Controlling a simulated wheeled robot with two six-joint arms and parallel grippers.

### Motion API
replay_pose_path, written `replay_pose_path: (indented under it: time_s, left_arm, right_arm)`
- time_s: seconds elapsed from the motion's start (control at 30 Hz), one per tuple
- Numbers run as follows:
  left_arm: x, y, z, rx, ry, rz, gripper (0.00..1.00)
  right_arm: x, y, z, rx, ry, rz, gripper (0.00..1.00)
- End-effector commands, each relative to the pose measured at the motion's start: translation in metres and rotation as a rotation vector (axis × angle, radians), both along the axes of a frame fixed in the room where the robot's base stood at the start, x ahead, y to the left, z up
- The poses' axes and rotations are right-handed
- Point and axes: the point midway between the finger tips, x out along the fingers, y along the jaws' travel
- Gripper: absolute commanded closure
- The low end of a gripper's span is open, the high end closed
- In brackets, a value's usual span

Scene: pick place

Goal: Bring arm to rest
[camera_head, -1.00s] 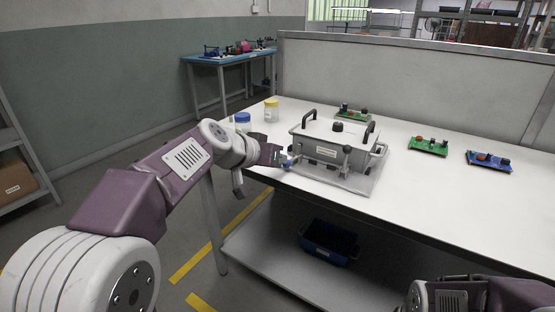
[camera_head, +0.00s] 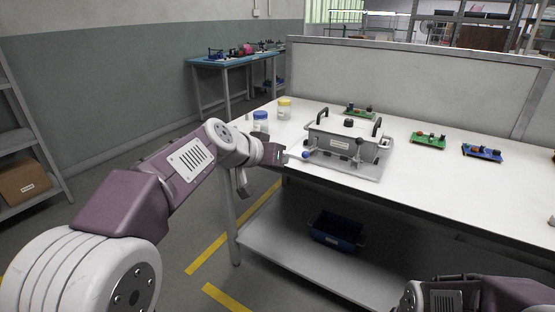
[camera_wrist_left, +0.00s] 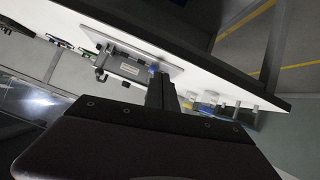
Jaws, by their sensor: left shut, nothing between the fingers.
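My left gripper (camera_head: 279,157) is shut and empty at the table's left front edge in the head view, just left of the grey fixture. The left arm reaches in from the left. In the left wrist view the dark gripper (camera_wrist_left: 162,90) points toward the table, with the fixture beyond it. My right arm shows only in part at the bottom right of the head view; its fingers are out of view.
A grey fixture box (camera_head: 340,143) with black handles stands on the white table (camera_head: 430,178). A dark blue bin (camera_head: 336,232) sits on the lower shelf.

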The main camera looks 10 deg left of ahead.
Motion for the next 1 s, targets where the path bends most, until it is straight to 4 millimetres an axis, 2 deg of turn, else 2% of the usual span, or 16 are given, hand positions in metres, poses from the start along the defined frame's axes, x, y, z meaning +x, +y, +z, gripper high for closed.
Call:
replay_pose_path:
  time_s: [0.17,0.27,0.37,0.4,0.5,0.6,0.8,0.83,0.87,0.93,1.0]
  left_arm:
    - [-0.001,-0.003,0.000,0.000,0.000,-0.007,1.00]
    - [-0.014,-0.005,-0.035,0.021,0.076,-0.018,1.00]
    - [-0.047,0.002,-0.107,0.092,0.236,-0.028,1.00]
    - [-0.066,0.007,-0.138,0.120,0.311,-0.023,1.00]
    - [-0.114,0.021,-0.199,0.178,0.478,-0.004,1.00]
    - [-0.161,0.034,-0.244,0.225,0.613,0.020,1.00]
    - [-0.250,0.060,-0.302,0.299,0.835,0.092,1.00]
    - [-0.263,0.064,-0.309,0.307,0.864,0.116,1.00]
    - [-0.266,0.069,-0.311,0.302,0.873,0.160,1.00]
    - [-0.261,0.068,-0.275,0.272,0.869,0.206,1.00]
    - [-0.261,0.068,-0.251,0.273,0.868,0.204,1.00]
  right_arm:
    - [0.000,0.000,0.000,0.000,0.000,0.000,0.50]
    - [0.000,0.000,0.000,0.000,0.000,0.000,0.50]
    - [0.000,0.000,0.000,0.000,0.000,0.000,0.50]
    - [0.000,0.000,0.000,0.000,0.000,0.000,0.50]
    - [0.000,0.000,0.000,0.000,0.000,0.000,0.50]
    - [0.000,0.000,0.000,0.000,0.000,0.000,0.50]
    - [0.000,0.000,0.000,0.000,0.000,0.000,0.50]
    - [0.000,0.000,0.000,0.000,0.000,0.000,0.50]
    - [0.000,0.000,0.000,0.000,0.000,0.000,0.50]
    - [-0.001,0.000,0.034,0.000,0.002,0.000,0.50]
    - [0.000,0.000,0.058,0.000,-0.001,0.000,0.50]
